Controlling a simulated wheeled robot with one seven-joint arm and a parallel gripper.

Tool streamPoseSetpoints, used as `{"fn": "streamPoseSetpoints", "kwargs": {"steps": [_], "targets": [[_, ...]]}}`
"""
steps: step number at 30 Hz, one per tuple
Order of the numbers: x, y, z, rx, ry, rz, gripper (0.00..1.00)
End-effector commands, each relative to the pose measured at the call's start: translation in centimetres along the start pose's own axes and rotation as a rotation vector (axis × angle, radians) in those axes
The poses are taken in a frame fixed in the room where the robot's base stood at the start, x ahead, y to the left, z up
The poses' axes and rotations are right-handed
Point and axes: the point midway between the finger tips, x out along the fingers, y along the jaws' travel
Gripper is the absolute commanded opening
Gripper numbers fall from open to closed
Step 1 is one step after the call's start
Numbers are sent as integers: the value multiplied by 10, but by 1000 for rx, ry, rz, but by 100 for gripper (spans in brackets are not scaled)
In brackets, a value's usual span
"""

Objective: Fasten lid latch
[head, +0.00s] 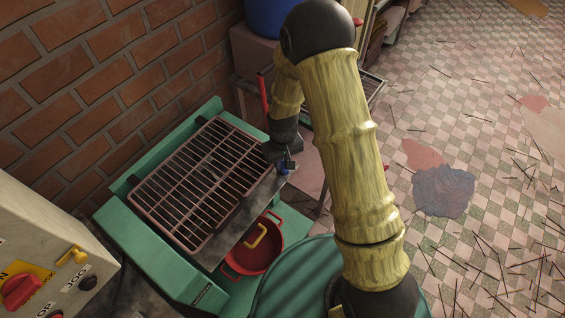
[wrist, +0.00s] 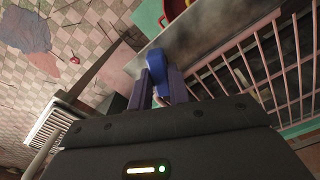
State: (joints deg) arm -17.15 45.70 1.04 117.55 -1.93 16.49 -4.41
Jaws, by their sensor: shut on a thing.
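The lid is a reddish-brown barred grate (head: 160,205) lying over the green machine's top; its bars also show at the right of the wrist view (wrist: 262,62). A small blue latch (wrist: 157,68) sits at the lid's edge, by the grey metal plate (head: 240,222). My gripper (wrist: 163,90) is shut on the blue latch, with one dark finger on each side of it. In the head view my gripper (head: 287,163) is at the lid's right edge, and the latch is mostly hidden. I cannot tell whether the latch is engaged.
A red pot (head: 256,262) with a yellow handle stands below the plate's front edge. A beige control box (head: 40,250) with a red knob is at the lower left. A brick wall (head: 110,80) rises behind. The tiled floor to the right has scattered sticks.

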Motion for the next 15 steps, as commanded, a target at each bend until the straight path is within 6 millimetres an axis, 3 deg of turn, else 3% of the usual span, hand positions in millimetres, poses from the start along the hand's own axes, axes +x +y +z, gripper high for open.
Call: {"fn": "streamPoseSetpoints", "kwargs": {"steps": [15], "targets": [[-1, 1, -1, -411, 3, 1, 0]]}}
